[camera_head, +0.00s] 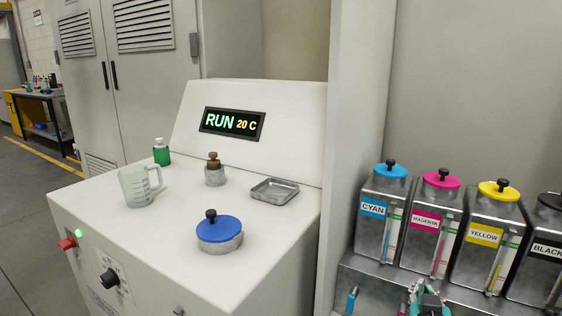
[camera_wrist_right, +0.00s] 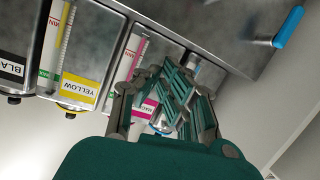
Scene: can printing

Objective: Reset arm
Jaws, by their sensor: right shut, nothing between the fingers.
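My right gripper (camera_head: 427,299) shows at the bottom edge of the head view, in front of the ink tank shelf, below the magenta tank (camera_head: 428,222). Its teal and grey fingers (camera_wrist_right: 178,84) are shut and empty in the right wrist view. The wrist view is turned over, with the yellow label (camera_wrist_right: 78,90) upside down at left and the magenta label partly hidden behind the fingers. I cannot tell whether the gripper touches anything. My left gripper is not in view.
Cyan (camera_head: 384,210), yellow (camera_head: 487,235) and black (camera_head: 540,250) tanks flank the magenta one on a metal shelf (camera_head: 380,277). A blue-handled tool (camera_head: 351,300) is at the shelf's front. The white machine (camera_head: 150,235) at left holds a beaker (camera_head: 137,187), blue-lidded pot (camera_head: 219,232) and tray (camera_head: 275,190).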

